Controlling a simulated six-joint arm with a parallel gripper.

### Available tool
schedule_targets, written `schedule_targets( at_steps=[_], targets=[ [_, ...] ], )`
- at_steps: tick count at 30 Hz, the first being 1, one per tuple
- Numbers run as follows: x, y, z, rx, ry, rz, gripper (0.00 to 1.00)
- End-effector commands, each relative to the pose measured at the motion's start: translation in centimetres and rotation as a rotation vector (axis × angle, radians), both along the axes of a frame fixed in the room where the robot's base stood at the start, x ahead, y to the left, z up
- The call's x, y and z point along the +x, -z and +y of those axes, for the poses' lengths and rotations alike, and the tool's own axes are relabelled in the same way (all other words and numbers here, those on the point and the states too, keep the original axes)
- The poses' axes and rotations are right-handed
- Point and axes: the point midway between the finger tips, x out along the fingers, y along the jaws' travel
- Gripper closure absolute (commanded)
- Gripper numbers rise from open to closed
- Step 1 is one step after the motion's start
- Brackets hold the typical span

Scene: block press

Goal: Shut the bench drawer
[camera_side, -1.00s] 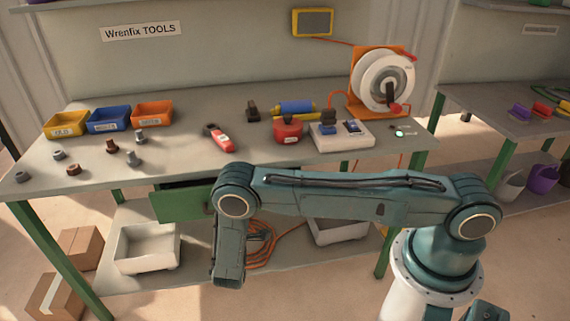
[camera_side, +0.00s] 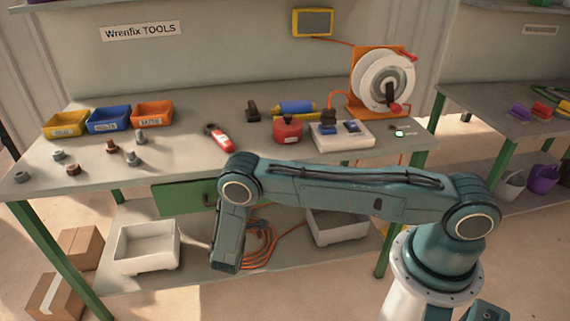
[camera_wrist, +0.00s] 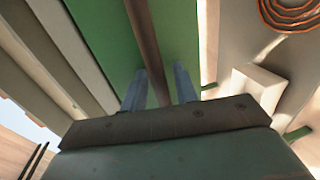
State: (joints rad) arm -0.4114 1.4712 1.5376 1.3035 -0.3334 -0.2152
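The bench drawer (camera_side: 180,198) is a green front panel under the left part of the grey workbench. In the side view no dark opening shows above it, and it looks flush or nearly flush with the bench. Its dark handle (camera_side: 206,198) shows just left of my arm's elbow. In the wrist view the brown handle bar (camera_wrist: 146,35) crosses the green drawer front (camera_wrist: 97,35) and passes between the two fingers of my gripper (camera_wrist: 160,80). The fingers stand apart, with a gap visible on the bar's right. My fingertips are hidden behind my arm in the side view.
The workbench (camera_side: 180,160) holds several bins, bolts, a red-handled tool (camera_side: 219,138) and a cable reel (camera_side: 383,80). The lower shelf carries a white tray (camera_side: 147,248), another tray (camera_side: 335,226) and a coiled orange cable (camera_side: 262,245). Cardboard boxes (camera_side: 80,248) stand at the left.

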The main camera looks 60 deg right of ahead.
Motion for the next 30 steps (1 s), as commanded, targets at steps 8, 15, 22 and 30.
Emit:
schedule_targets(
  at_steps=[8,15,22,30],
  targets=[
    [0.1,-0.2,0.0,-0.002,0.000,-0.005,0.68],
    [0.1,-0.2,0.0,-0.002,-0.001,-0.004,0.68],
    [-0.3,-0.2,0.4,-0.001,-0.002,-0.002,0.68],
    [-2.1,-0.7,2.3,-0.002,-0.004,-0.001,0.68]
  ],
)
